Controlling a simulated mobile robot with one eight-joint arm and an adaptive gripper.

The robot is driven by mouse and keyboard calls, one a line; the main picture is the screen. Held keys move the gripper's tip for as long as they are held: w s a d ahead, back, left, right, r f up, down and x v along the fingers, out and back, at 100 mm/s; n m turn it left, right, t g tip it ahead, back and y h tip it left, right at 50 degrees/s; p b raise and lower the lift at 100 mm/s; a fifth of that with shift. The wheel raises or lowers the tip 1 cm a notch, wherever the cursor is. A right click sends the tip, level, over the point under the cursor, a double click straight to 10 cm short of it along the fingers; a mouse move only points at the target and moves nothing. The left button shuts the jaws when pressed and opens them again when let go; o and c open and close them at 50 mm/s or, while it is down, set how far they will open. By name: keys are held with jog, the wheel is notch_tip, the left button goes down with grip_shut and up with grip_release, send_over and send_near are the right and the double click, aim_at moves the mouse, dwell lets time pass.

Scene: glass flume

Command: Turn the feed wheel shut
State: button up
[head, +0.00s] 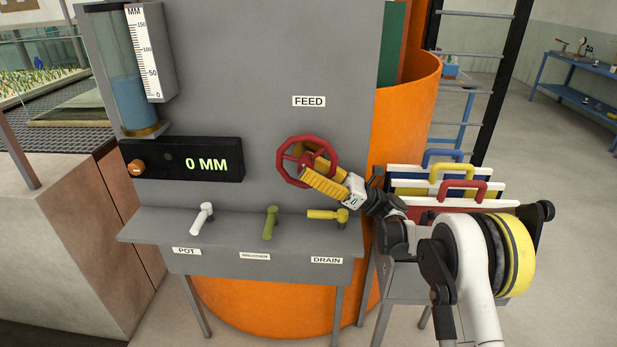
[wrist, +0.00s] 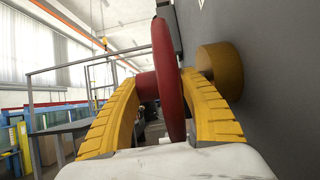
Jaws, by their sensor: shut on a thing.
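The red feed wheel (head: 283,163) is mounted on the grey panel below the FEED label (head: 309,101). My gripper (head: 318,172) reaches it from the lower right, with its yellow fingers at the wheel's right side. In the wrist view the red rim (wrist: 168,75) stands edge-on between the two yellow fingers (wrist: 160,100), and my gripper is shut on it. Part of the wheel's right side is hidden behind the fingers in the head view.
Below the wheel, a shelf carries a white POT lever (head: 202,218), a green lever (head: 270,222) and a yellow DRAIN lever (head: 328,215). A display (head: 205,164) reads 0 MM. A gauge tube (head: 130,100) holds blue water. Boards with coloured handles (head: 450,172) stand at the right.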

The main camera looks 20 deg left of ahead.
jog(key=shift+a+g+y+b, duration=0.1)
jog(key=shift+g+y+b, duration=0.3)
jog(key=shift+y+b, duration=0.7)
jog(key=o, duration=1.4)
jog(key=shift+w+d+f, duration=0.1)
jog(key=shift+d+f, duration=0.2)
jog(key=shift+d, duration=0.05)
jog(key=w+d, duration=0.1)
jog(key=d, duration=0.3)
jog(key=w+d+f, duration=0.1)
jog(key=d, duration=0.3)
jog(key=w+d, duration=0.1)
jog(key=d, duration=0.4)
jog(key=shift+w+f, duration=0.2)
jog(key=shift+w, duration=0.15)
